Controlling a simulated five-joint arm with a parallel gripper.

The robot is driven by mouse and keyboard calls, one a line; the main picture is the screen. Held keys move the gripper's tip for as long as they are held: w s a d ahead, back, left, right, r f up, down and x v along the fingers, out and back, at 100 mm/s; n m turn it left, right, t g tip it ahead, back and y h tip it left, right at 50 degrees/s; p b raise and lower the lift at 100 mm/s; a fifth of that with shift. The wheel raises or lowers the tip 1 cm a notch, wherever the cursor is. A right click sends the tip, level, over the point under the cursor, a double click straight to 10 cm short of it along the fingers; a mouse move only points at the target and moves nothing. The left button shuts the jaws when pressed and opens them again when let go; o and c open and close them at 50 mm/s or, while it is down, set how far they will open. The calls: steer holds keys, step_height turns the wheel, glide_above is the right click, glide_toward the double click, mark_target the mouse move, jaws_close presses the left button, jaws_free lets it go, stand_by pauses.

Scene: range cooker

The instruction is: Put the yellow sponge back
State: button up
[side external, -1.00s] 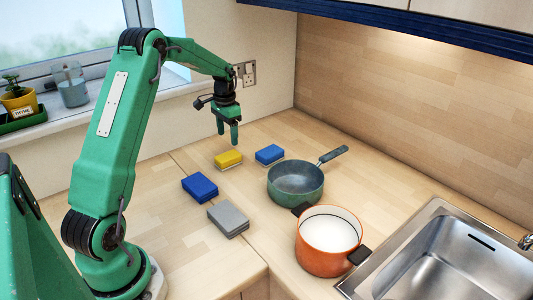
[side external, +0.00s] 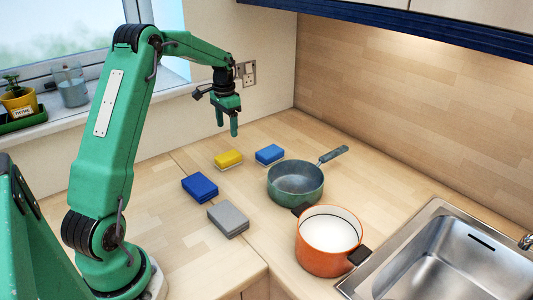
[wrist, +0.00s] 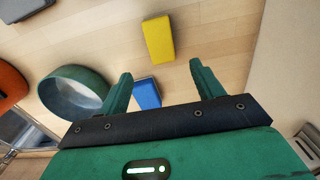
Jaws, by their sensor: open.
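The yellow sponge (side external: 228,158) lies flat on the wooden worktop, left of a light blue sponge (side external: 269,153). In the wrist view the yellow sponge (wrist: 158,39) lies beyond my fingertips, and the light blue sponge (wrist: 147,92) shows partly behind one finger and the gripper body.
A dark blue sponge (side external: 199,187) and a grey sponge (side external: 228,219) lie nearer the front. A green pan (side external: 295,183) and an orange pot (side external: 329,240) stand to the right, beside the sink (side external: 465,255). A wall socket (side external: 246,73) is behind my gripper.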

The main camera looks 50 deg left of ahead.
steer(key=s+d+r+t, duration=0.1)
steer(key=s+d+r, duration=0.2)
steer(key=d+r, duration=0.4)
steer(key=s+d+r+t, duration=0.1)
steer(key=s+d+r, duration=0.35)
steer(key=d, duration=0.55)
steer(key=s+d+t, duration=0.3)
steer(key=s+d, duration=0.8)
steer(key=s, duration=0.4)
steer(key=shift+d+r+t, duration=0.15)
steer(key=shift+d+t, duration=0.15)
